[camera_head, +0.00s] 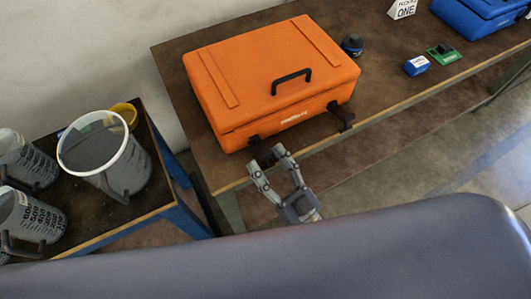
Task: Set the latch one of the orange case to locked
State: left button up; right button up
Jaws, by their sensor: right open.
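The orange case (265,75) lies shut on the brown table, with a black handle (291,80) on its lid. Two dark latches show on its front side: a left latch (256,142) and a right latch (343,115) that sticks out from the front. My right gripper (267,160) is open at the left latch, its fingertips close to it. The fingers partly hide that latch, and I cannot tell whether they touch it. My left gripper is not in view.
The table (228,173) has a bare front edge. A black round item (352,45), a blue box (417,66), a green item (444,55) and a blue case (480,15) are to the right. A white bucket (105,155) and clear jugs stand on a lower side table at left.

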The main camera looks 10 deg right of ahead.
jog(key=shift+x, duration=0.8)
grip_shut()
jog(key=shift+r+p, duration=0.2)
jog(key=shift+p, duration=0.4)
jog(key=r+g+h+p, duration=0.1)
jog(key=p, duration=0.4)
jog(key=r+g+p, duration=0.1)
jog(key=g+p, duration=0.1)
jog(key=p, duration=0.4)
jog(key=r+m+g+h+p, duration=0.1)
jog(key=g+p, duration=0.1)
jog(key=p, duration=0.4)
jog(key=shift+w+a+r+h, duration=0.25)
jog(key=shift+r+h, duration=0.05)
jog(key=shift+w+f+g+h+p, duration=0.15)
jog(key=shift+g+p, duration=0.15)
jog(key=shift+p, duration=0.4)
jog(key=shift+r+g+h+p, duration=0.15)
jog(key=shift+g+p, duration=0.15)
jog(key=shift+p, duration=0.4)
jog(key=shift+f, duration=0.1)
